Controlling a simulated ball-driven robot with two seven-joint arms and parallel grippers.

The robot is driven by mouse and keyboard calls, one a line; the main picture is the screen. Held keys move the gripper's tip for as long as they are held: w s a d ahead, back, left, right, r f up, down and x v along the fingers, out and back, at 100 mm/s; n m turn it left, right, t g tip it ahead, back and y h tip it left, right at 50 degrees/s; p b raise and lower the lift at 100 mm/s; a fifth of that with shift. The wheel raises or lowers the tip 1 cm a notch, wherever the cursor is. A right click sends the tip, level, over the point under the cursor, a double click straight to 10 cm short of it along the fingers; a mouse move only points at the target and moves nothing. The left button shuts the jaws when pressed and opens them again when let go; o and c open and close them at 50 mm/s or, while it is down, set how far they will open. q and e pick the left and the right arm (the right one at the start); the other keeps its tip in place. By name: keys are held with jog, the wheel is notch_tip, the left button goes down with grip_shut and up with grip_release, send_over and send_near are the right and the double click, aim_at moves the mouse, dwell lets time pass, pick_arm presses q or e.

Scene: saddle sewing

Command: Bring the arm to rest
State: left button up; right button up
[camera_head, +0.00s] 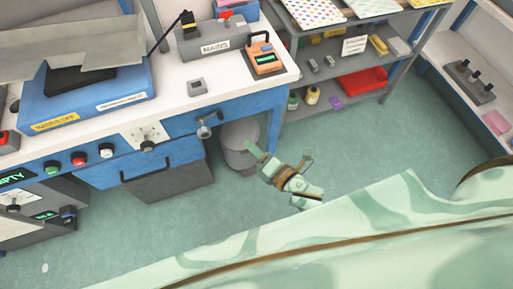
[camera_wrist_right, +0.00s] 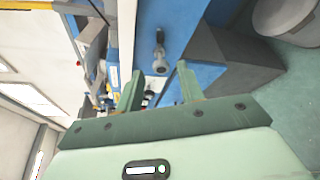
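My right gripper (camera_head: 254,150) is over the green floor in front of the workbench, near the grey bin. In the right wrist view my right gripper (camera_wrist_right: 158,82) shows its two green fingers spread apart with nothing between them. Beyond the fingers is the blue bench front with a metal lever knob (camera_wrist_right: 159,64). The same lever (camera_head: 205,129) shows in the head view, left of the gripper and apart from it. My left gripper is in neither view.
The white-topped workbench (camera_head: 185,105) carries an orange meter (camera_head: 264,58) and a blue machine (camera_head: 85,97). A grey bin (camera_head: 240,146) stands under its right end. Shelving (camera_head: 390,62) with a red tray (camera_head: 362,81) is behind. Floor (camera_head: 350,150) is clear to the right.

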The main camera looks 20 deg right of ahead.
dwell(0.3)
jog(key=s+d+f+m+g+h, duration=0.2)
jog(key=s+d+f+m+g, duration=0.15)
jog(key=s+f+m, duration=0.65)
jog(key=s+d+f+m+g+h, duration=0.25)
jog(key=s+f+m+g, duration=0.35)
jog(key=f, duration=0.7)
jog(key=s+d+f+m+g, duration=0.1)
jog(key=s+d+f+m, duration=0.1)
jog(key=s, duration=0.5)
jog(key=s+d+f+m+g, duration=0.2)
jog(key=s+f+m, duration=0.1)
jog(key=s, duration=0.5)
jog(key=s+d+f+m+g, duration=0.2)
jog(key=s, duration=0.6)
jog(key=shift+d+f+h, duration=0.35)
jog(key=shift+d+h, duration=0.05)
jog(key=shift+h, duration=0.05)
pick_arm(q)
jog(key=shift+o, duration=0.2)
